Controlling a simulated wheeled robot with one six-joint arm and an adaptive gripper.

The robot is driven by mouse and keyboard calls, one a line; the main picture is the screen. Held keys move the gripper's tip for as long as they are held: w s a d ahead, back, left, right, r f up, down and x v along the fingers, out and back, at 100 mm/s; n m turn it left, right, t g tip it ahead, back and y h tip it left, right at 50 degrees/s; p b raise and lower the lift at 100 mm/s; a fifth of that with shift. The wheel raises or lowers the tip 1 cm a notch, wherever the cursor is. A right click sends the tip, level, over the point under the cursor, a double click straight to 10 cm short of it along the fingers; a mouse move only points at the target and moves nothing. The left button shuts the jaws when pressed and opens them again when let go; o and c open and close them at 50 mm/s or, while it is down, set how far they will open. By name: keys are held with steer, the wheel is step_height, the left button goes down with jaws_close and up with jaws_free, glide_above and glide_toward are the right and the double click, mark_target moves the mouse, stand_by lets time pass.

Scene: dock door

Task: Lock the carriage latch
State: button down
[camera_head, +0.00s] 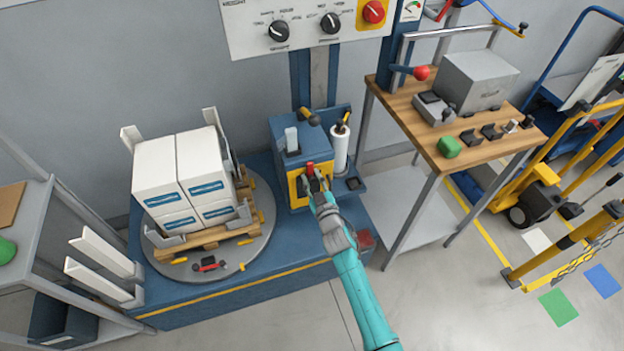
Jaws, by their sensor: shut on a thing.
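The blue film carriage (287,140) stands on the blue machine base, right of the turntable, with a yellow plate (294,188) on its front. A small red-topped part (310,168), which looks like the latch, sits at this plate. My gripper (313,182) is at the plate, its dark fingers shut around the latch part just below the red top. The fingers hide much of the latch, so its exact position cannot be told. My teal arm reaches up to it from the lower right.
A white film roll (340,148) stands right of the carriage. Stacked white boxes (185,175) sit on a pallet on the grey turntable (165,268). A wooden-topped bench (480,160) stands to the right, a control panel (300,25) above.

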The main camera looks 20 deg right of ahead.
steer(key=shift+a, duration=0.15)
steer(key=c, duration=1)
jaws_free()
steer(key=s, duration=1.2)
steer(key=shift+s, duration=0.1)
